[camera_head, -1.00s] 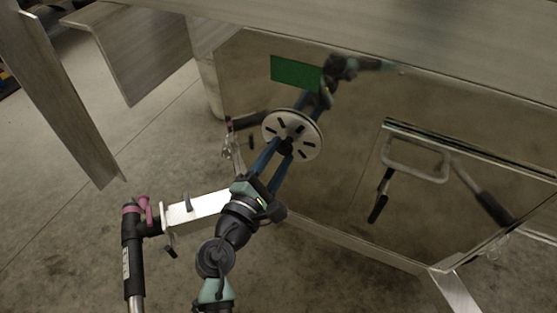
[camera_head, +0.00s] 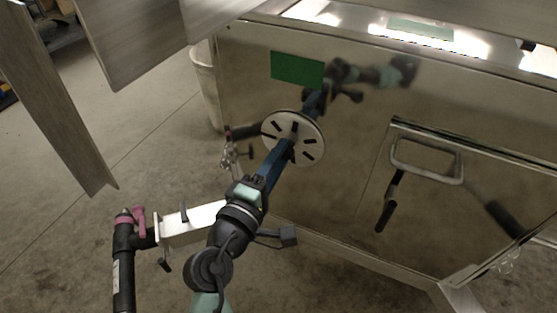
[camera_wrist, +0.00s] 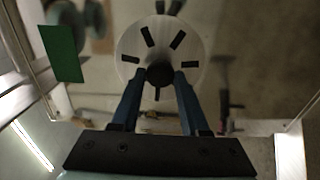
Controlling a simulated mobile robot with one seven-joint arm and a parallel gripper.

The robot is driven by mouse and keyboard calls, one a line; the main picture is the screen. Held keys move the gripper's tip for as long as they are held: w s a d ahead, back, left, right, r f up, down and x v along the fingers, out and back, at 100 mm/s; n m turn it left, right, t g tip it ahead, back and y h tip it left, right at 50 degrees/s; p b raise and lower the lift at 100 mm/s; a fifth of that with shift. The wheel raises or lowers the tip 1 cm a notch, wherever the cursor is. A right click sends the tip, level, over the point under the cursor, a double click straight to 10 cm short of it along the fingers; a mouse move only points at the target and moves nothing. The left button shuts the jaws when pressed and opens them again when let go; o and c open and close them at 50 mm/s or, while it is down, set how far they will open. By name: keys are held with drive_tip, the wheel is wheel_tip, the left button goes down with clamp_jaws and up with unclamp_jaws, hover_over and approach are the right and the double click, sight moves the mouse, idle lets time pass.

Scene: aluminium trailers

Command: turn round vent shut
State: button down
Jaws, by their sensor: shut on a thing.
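The round vent (camera_head: 285,124) is a pale disc with dark slots around it, set on the shiny metal wall of the trailer. It also shows face-on in the wrist view (camera_wrist: 162,45). My gripper (camera_head: 288,146) is at the disc's centre, its blue fingers seen nearly edge-on in the head view. In the wrist view my gripper (camera_wrist: 158,77) has a finger on each side of the dark central knob (camera_wrist: 160,74) and is shut on it. The fingers hide part of the lower disc. I cannot tell whether the slots are open gaps.
A green patch (camera_head: 297,69) is above the vent. A framed panel with a metal handle (camera_head: 428,171) is to the right. A black post with a pink lever (camera_head: 138,217) stands at lower left. Metal sheets (camera_head: 135,50) hang at upper left.

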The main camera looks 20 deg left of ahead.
idle(0.4)
drive_tip(key=shift+c, duration=2.1)
unclamp_jaws()
drive_tip(key=shift+s, duration=0.1)
drive_tip(key=s, duration=1.2)
drive_tip(key=shift+s+a, duration=0.25)
drive_tip(key=shift+s, duration=0.15)
